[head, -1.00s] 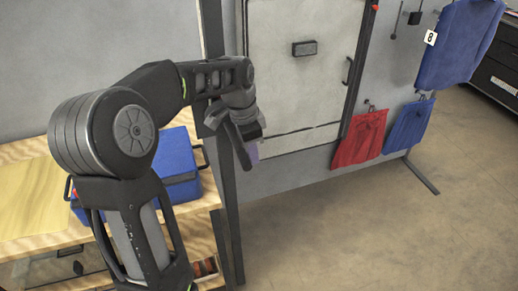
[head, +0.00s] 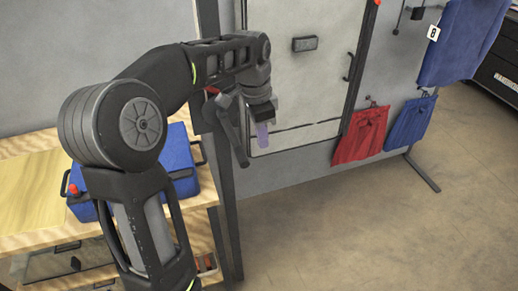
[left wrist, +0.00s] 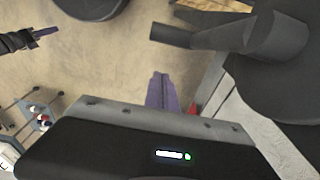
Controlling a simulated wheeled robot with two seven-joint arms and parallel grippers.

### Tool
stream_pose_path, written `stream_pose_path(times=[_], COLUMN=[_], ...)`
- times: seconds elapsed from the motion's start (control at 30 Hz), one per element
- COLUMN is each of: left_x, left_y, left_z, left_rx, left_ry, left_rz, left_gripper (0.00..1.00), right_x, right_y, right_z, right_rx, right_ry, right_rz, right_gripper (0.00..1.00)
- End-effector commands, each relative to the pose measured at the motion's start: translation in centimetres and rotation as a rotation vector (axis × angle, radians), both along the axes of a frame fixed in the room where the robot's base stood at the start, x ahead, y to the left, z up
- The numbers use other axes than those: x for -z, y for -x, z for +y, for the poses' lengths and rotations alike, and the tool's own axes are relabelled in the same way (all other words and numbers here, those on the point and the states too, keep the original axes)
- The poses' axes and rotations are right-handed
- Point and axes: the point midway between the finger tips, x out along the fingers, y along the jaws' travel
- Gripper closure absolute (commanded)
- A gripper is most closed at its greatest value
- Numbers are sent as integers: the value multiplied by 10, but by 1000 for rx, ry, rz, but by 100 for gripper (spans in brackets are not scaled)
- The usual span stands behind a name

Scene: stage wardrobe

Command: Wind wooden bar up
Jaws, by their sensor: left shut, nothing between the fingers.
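My left gripper (head: 263,135) points down with its pale purple fingers closed and empty. It hangs just right of a dark crank-like lever (head: 231,132) on the dark upright post. A gap shows between them. In the left wrist view the closed purple fingers (left wrist: 162,92) are at the middle, and a dark rod-like part (left wrist: 185,36), which looks like the lever's grip, lies above right, apart from them. A dark gripper with a purple tip (left wrist: 45,31), apparently my right one, shows at the left edge; its opening is unclear. I cannot make out the wooden bar.
A blue box (head: 178,155) sits on the wooden bench (head: 30,190) at left, behind my arm. A pale panel door (head: 290,90) stands behind the gripper. Red cloth (head: 360,135) and blue cloth (head: 410,125) hang at right.

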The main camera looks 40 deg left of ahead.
Motion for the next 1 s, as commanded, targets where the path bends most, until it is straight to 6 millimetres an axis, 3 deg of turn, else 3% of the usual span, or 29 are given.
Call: stream_pose_path(times=[0.1,0.3,1.0], left_x=[-26,-51,-56], left_y=[2,5,5], left_z=[2,3,3], left_rx=[0,1,-7], left_ry=[0,1,2], left_rz=[-5,-3,-3], left_gripper=[100,100,100], right_x=[3,4,4], right_y=[0,0,0], right_z=[0,1,0], right_rx=[-1,-1,-1], right_ry=[-2,-2,-2], right_rz=[-1,-2,-2], right_gripper=[100,100,100])
